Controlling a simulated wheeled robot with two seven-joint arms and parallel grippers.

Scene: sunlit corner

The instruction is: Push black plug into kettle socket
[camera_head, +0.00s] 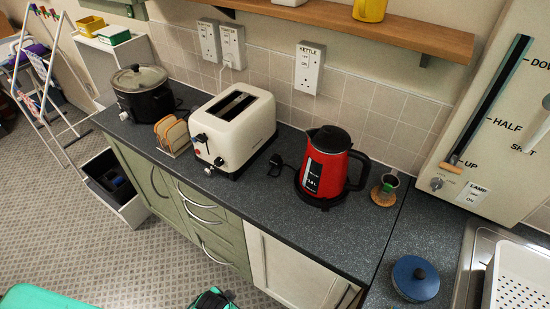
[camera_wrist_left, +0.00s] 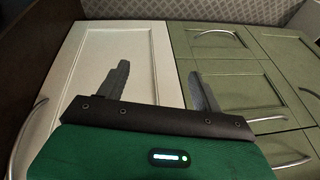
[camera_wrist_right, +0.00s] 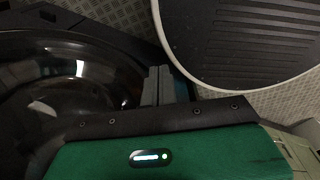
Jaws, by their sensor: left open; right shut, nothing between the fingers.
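The black plug (camera_head: 276,165) lies on the dark worktop between the toaster and the red kettle (camera_head: 328,166), its lead beside it. The white socket labelled KETTLE (camera_head: 308,68) is on the tiled wall above, with nothing plugged in. My left gripper (camera_wrist_left: 160,78) is open and empty in the left wrist view, in front of the cream and green cupboard fronts, below the worktop. My right gripper (camera_wrist_right: 159,80) has its fingers together and empty in the right wrist view, away from the plug. Neither pair of fingertips shows clearly in the head view.
The cream toaster (camera_head: 233,131) stands left of the plug. A toast rack (camera_head: 172,135) and black slow cooker (camera_head: 143,93) stand farther left. A cup on a cork mat (camera_head: 385,190) is right of the kettle. A wooden shelf (camera_head: 370,27) overhangs the sockets.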

